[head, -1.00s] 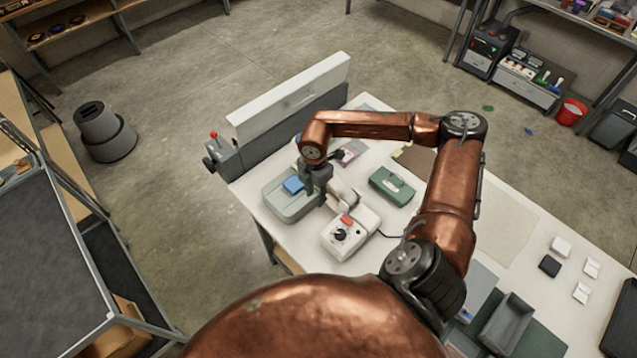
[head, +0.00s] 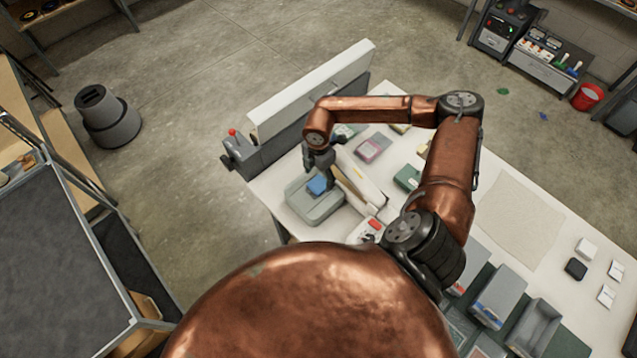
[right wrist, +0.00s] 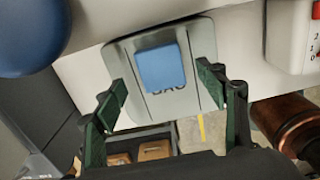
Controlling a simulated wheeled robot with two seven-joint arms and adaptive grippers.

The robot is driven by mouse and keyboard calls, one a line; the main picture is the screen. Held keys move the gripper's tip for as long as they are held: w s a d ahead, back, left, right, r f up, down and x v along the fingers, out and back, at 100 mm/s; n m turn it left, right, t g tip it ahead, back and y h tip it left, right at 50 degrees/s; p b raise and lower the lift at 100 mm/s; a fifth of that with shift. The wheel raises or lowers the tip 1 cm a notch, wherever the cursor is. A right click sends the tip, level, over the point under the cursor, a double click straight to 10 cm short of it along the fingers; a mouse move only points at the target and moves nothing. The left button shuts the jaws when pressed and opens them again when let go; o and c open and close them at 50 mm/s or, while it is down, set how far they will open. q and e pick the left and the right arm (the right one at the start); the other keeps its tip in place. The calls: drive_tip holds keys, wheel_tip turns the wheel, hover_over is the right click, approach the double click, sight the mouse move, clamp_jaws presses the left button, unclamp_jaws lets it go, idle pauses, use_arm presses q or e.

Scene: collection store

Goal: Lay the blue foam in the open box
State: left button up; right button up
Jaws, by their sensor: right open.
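The blue foam (head: 317,185) is a small block lying on the flat top of a grey-green device (head: 312,211). It also shows in the right wrist view (right wrist: 161,68), partly over dark lettering. My right gripper (head: 322,168) is over the device beside the foam. In the right wrist view its green-padded fingers (right wrist: 162,80) are spread wide, one on each side of the foam, with gaps and nothing between them held. A grey open-topped box (head: 535,327) is at the front right of the table. My left gripper is out of view.
A long white-topped machine (head: 312,88) stands along the table's far left edge. A white slab (head: 358,178) and a red-buttoned white device (head: 366,230) are close to my right gripper. A blue-grey box (head: 499,297) stands beside the open box. A pale mat (head: 508,218) is bare.

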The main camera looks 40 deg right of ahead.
sight(319, 184)
wheel_tip(319, 184, down, 2)
drive_tip(key=shift+f+p, duration=0.25)
drive_tip(key=shift+p, duration=0.05)
drive_tip(key=shift+f, duration=0.45)
drive_tip(key=c, duration=0.6)
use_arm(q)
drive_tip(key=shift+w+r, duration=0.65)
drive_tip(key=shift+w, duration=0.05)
use_arm(e)
drive_tip(key=c, duration=0.3)
